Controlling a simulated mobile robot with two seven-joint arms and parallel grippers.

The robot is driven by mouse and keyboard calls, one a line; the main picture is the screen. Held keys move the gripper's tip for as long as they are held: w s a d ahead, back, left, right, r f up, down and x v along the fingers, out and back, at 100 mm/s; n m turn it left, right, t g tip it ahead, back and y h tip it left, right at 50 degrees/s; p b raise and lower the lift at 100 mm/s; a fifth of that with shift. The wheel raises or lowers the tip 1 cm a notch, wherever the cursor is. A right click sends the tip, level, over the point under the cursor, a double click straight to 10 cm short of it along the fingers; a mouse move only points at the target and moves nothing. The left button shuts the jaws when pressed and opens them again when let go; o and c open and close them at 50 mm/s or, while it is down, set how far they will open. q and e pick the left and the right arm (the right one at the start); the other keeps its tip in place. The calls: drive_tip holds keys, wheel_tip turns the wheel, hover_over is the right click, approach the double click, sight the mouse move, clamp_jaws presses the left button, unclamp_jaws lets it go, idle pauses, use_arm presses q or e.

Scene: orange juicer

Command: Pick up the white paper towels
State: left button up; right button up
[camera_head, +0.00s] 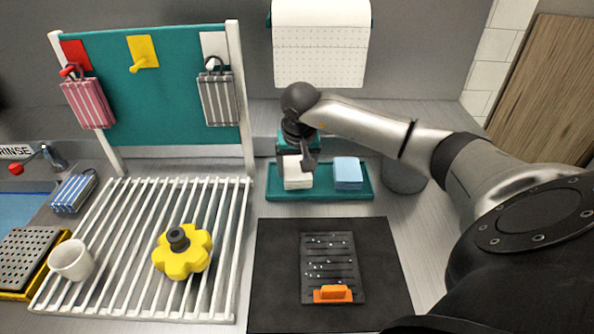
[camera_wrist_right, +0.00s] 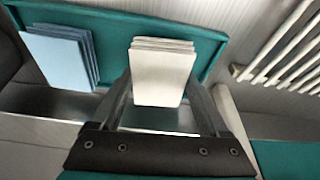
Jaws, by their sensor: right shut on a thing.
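The white paper towels (camera_head: 297,177) are a small stack on the left side of a teal tray (camera_head: 320,194) in the head view. In the right wrist view the white stack (camera_wrist_right: 163,75) lies between the two fingers. My right gripper (camera_head: 307,160) is at the stack, coming from above and behind, and is shut on it. In the wrist view its fingers (camera_wrist_right: 160,100) flank the stack. Whether the stack is clear of the tray cannot be told. The left gripper is not in view.
A blue stack (camera_head: 347,172) stands right of the white one on the tray. A dark mat (camera_head: 275,270) with a grater-like board (camera_head: 330,262) lies in front. A white rack (camera_head: 120,270) holds a yellow flower-shaped thing (camera_head: 182,255) and a white cup (camera_head: 72,260). A paper roll (camera_head: 320,50) hangs behind.

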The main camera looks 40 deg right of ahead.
sight(297, 168)
wheel_tip(297, 168, up, 19)
drive_tip(key=p, duration=0.2)
drive_tip(key=shift+f, duration=0.15)
